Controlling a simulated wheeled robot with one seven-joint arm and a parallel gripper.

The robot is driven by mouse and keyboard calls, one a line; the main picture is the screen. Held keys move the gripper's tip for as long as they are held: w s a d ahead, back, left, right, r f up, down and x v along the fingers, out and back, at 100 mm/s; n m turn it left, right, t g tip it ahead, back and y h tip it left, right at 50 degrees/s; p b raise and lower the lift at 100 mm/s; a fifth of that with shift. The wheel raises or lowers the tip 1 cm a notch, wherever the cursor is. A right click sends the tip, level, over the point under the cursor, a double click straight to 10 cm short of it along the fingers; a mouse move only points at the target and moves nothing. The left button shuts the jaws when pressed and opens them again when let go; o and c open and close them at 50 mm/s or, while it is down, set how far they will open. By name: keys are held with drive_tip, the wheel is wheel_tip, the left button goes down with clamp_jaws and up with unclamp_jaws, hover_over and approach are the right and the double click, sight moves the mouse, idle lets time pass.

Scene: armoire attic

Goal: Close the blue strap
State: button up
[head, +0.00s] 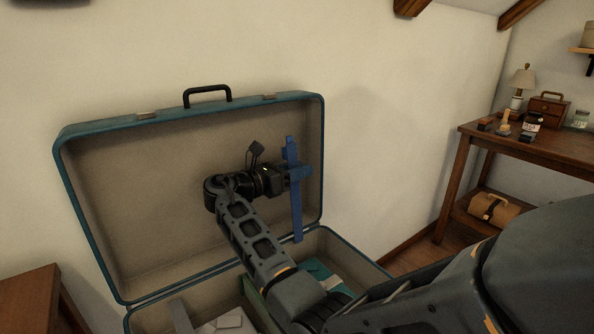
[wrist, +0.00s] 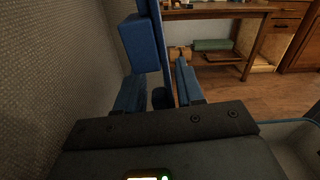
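The blue strap (head: 295,212) stands nearly upright along the right side of the raised suitcase lid (head: 130,205). It has a thicker block near its top, and this block (wrist: 138,42) shows at upper left in the wrist view. My gripper (head: 299,173) is at the strap's upper part, below the block. In the wrist view my gripper's two blue fingers (wrist: 160,92) stand apart, with the strap (wrist: 154,12) passing between them. The strap lies close to the right finger. I cannot tell whether both fingers press on it.
The teal suitcase (head: 355,257) is open, with folded things inside. Another wooden piece (head: 28,300) is at lower left. Wooden floor is clear between suitcase and table.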

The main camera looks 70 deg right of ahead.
clamp_jaws()
